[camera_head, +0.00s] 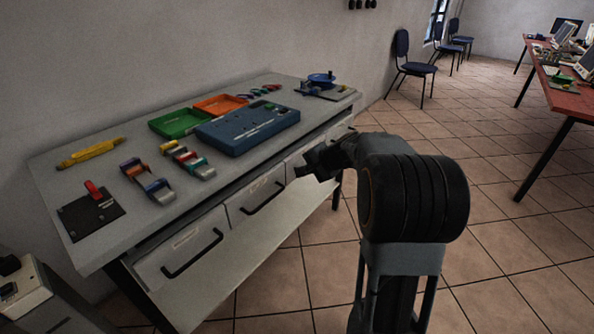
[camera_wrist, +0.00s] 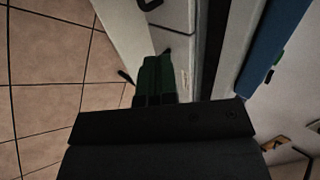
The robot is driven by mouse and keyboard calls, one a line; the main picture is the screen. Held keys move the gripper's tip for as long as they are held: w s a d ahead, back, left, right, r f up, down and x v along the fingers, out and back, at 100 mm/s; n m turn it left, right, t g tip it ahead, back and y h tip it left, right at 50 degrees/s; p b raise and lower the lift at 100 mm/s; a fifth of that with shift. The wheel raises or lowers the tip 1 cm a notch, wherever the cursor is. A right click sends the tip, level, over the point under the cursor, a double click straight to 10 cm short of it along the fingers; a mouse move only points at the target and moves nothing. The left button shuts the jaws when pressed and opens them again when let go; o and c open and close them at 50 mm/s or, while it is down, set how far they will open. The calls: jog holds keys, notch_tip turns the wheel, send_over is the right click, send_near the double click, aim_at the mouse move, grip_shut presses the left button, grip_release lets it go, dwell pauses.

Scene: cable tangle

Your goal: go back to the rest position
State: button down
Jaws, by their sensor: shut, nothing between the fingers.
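My gripper (camera_head: 306,168) is in front of the workbench's front edge, at about the height of its drawers, with nothing in it. In the wrist view its two fingers (camera_wrist: 153,78) are together, pointing past the bench edge with floor tiles to the left. My arm rises from the bottom of the head view and bends toward the bench. The workbench top (camera_head: 120,237) is grey, and no cable is held.
On the bench are a blue case (camera_head: 248,130), a green tray (camera_head: 180,122), an orange tray (camera_head: 220,105), a yellow tool (camera_head: 90,152) and a black plate with a red lever (camera_head: 92,212). Drawers with black handles (camera_head: 262,198) face me.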

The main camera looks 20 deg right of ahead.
jog(key=s+a+r+n+g+h+p, duration=0.1)
jog(key=s+a+r+n+p, duration=0.2)
jog(key=s+r+p, duration=0.5)
jog(key=s+a+r+n+g+h+p, duration=0.2)
jog(key=s+r+n+p, duration=0.3)
jog(key=s+r+p, duration=0.4)
jog(key=s+a+r+n+g+h+p, duration=0.1)
jog(key=s+a+r+n+p, duration=0.2)
jog(key=s+a+r+p, duration=0.2)
jog(key=s+r+p, duration=0.3)
jog(key=p, duration=0.1)
jog(key=shift+s+r+n+h+p, duration=0.15)
jog(key=shift+r+n+h+p, duration=0.15)
jog(key=shift+r+n+p, duration=0.1)
